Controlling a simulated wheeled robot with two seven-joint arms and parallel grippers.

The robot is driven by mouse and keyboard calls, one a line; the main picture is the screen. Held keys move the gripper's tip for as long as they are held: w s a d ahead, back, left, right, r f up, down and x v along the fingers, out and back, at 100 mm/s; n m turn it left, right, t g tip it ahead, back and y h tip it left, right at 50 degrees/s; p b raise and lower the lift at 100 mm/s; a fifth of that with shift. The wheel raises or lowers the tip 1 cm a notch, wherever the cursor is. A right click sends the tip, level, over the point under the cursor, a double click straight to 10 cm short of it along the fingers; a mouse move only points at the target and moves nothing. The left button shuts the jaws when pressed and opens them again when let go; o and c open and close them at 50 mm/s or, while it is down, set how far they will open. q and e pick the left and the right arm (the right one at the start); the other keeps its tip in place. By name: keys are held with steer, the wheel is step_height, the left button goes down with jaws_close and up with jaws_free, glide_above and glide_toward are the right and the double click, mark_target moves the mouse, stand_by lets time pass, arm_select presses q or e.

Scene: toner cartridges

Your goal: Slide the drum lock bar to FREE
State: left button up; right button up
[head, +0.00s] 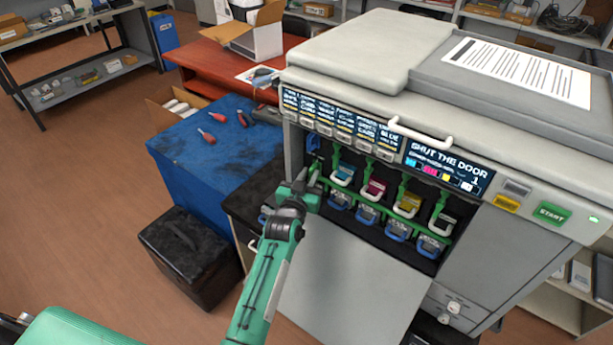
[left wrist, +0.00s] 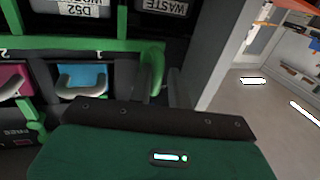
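The green drum lock bar (head: 392,212) runs across the open printer bay below the toner cartridges. In the left wrist view the bar (left wrist: 80,47) runs across the upper left and ends in an upright green grip (left wrist: 151,62). My left gripper (head: 314,178) is at the bar's left end, at the bay opening. In the wrist view its fingers (left wrist: 163,88) show a narrow gap, close by the green grip. Whether they touch it is hard to tell. My right gripper is out of view.
Cyan (head: 343,174), magenta (head: 374,189), yellow (head: 407,205) and black (head: 441,223) cartridges sit in the bay. The display (head: 447,165) reads "SHUT THE DOOR". The lowered door (head: 345,285) hangs below. A blue cabinet (head: 190,150) with tools stands left.

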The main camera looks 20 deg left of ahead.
arm_select(q)
steer(key=shift+d+r, duration=0.35)
steer(key=shift+d, duration=0.05)
steer(key=shift+s+f+p, duration=0.1)
steer(key=shift+p, duration=0.2)
steer(key=o, duration=0.4)
steer(key=shift+s+f, duration=0.1)
steer(key=shift+s, duration=0.05)
steer(key=shift+o, duration=0.4)
steer(key=shift+s+d+p, duration=0.3)
steer(key=shift+s+p, duration=0.05)
steer(key=shift+s, duration=0.05)
steer(key=shift+s+a+f+p, duration=0.15)
steer(key=shift+s+p, duration=0.25)
steer(key=shift+s, duration=0.45)
steer(key=shift+s+a+p, duration=0.2)
steer(key=shift+s+p, duration=0.2)
steer(key=shift+s, duration=0.5)
steer(key=shift+s+a+f+p, duration=0.15)
steer(key=shift+s+p, duration=0.25)
steer(key=shift+s, duration=0.45)
